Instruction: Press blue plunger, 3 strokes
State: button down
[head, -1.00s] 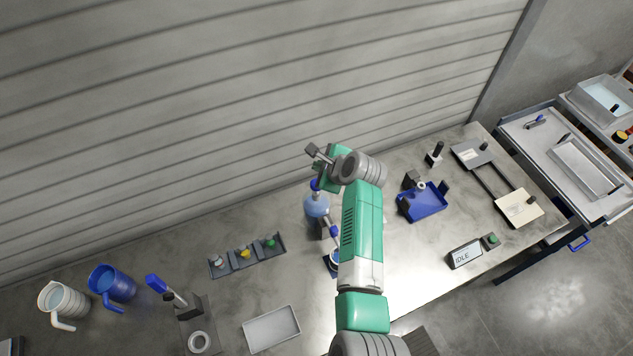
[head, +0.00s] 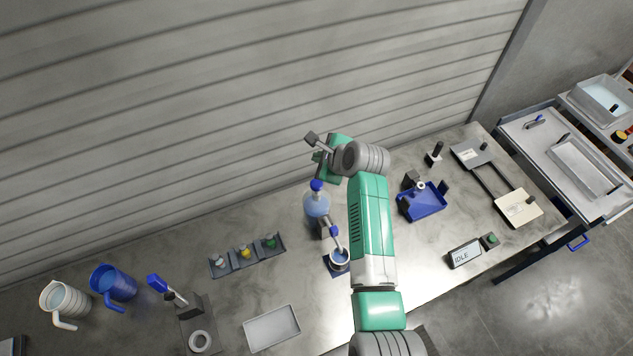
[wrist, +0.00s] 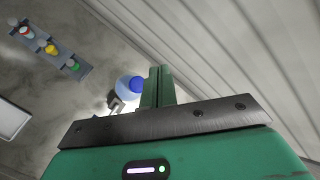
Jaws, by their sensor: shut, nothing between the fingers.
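The blue plunger (head: 317,186) tops a light blue bottle (head: 316,206) standing on the table; its spout (head: 333,231) points towards a small blue-filled cup (head: 339,259). In the wrist view the round plunger (wrist: 137,84) shows above the bottle (wrist: 125,88), just left of my gripper (wrist: 159,72). My gripper is shut and empty, its green fingers close beside the plunger in that picture. In the head view my gripper (head: 331,172) is behind and slightly right of the plunger. The height gap between them is hard to tell, and I see no clear contact.
A rack with small coloured-top items (head: 247,255) lies left of the bottle, with a grey tray (head: 272,328) in front. A blue tray (head: 422,203) and a display reading IDLE (head: 465,254) are right of my arm. The ribbed wall (head: 200,110) rises behind.

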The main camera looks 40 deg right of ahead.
jog(key=b, duration=0.7)
send_over(319, 185)
notch_tip(319, 185, down, 7)
jog(key=shift+s+r, duration=0.1)
jog(key=shift+f+b, duration=0.4)
jog(key=shift+f, duration=0.6)
dwell(0.6)
jog(key=shift+f, duration=0.45)
jog(key=shift+f+b, duration=1)
jog(key=shift+f, duration=0.65)
dwell(1.2)
dwell(0.3)
jog(key=shift+r+p, duration=2.05)
jog(key=shift+p, duration=0.1)
